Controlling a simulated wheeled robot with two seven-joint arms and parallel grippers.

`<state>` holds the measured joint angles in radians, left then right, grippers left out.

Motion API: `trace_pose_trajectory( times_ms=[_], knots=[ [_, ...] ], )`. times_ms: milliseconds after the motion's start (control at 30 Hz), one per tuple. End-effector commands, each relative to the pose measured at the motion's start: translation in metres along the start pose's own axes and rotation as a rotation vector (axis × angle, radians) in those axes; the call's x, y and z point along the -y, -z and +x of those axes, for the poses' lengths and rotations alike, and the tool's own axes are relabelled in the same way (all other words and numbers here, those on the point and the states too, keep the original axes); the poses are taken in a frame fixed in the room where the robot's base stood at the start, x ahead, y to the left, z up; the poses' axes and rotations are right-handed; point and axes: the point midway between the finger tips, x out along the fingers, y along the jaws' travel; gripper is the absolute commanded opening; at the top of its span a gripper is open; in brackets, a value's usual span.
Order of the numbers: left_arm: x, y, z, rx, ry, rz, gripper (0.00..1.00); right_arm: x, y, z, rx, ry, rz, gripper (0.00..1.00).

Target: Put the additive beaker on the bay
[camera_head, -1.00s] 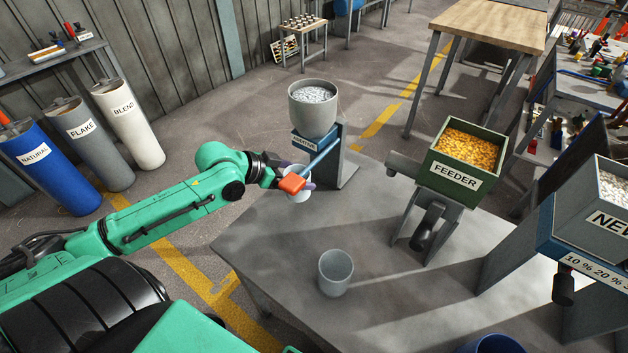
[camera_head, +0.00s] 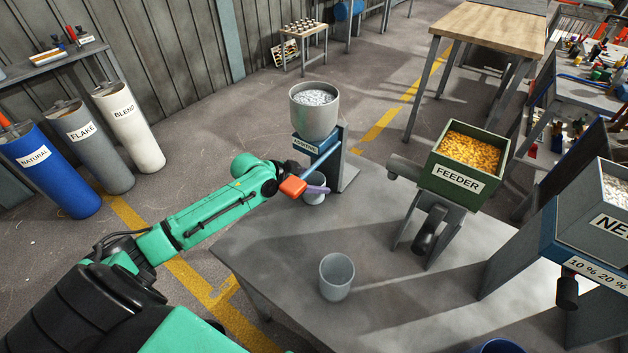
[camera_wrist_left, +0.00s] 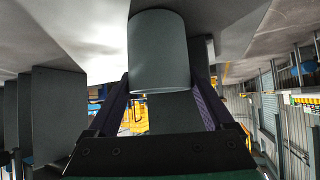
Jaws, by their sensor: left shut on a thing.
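My left gripper (camera_head: 313,191) is shut on the small light grey additive beaker (camera_head: 315,182), just below the additive dispenser (camera_head: 316,122). In the left wrist view the beaker (camera_wrist_left: 159,50) sits between the two dark purple fingers. The dispenser has a grey hopper of pale pellets on a blue stand. A blue lever with an orange end (camera_head: 292,186) crosses in front of the gripper and hides part of it. I cannot tell whether the beaker touches a surface below. No place marked as the bay can be read. My right gripper is not in view.
A larger grey beaker (camera_head: 337,276) stands on the grey table (camera_head: 285,255). The green feeder (camera_head: 465,165) with yellow pellets is right of the dispenser. A grey hopper (camera_head: 606,210) stands at the far right. The table's middle is partly clear.

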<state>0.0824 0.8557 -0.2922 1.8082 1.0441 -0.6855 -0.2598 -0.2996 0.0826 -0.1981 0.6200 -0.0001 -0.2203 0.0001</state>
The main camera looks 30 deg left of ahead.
Motion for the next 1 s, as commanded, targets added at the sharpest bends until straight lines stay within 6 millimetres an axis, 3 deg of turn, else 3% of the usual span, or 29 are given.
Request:
trace_pose_trajectory(
  times_ms=[167,200,567,1000],
  knots=[
    [0.0,-0.001,0.001,0.002,-0.001,0.0,0.21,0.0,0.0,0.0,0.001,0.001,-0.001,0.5],
    [0.0,-0.001,0.001,0.003,-0.001,0.0,1.0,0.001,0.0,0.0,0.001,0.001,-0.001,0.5],
    [0.001,-0.001,-0.007,0.002,0.001,-0.001,1.0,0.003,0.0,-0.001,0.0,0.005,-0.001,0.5],
    [0.0,-0.001,-0.077,0.006,-0.001,-0.002,1.0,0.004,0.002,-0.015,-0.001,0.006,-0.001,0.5]
  ],
)
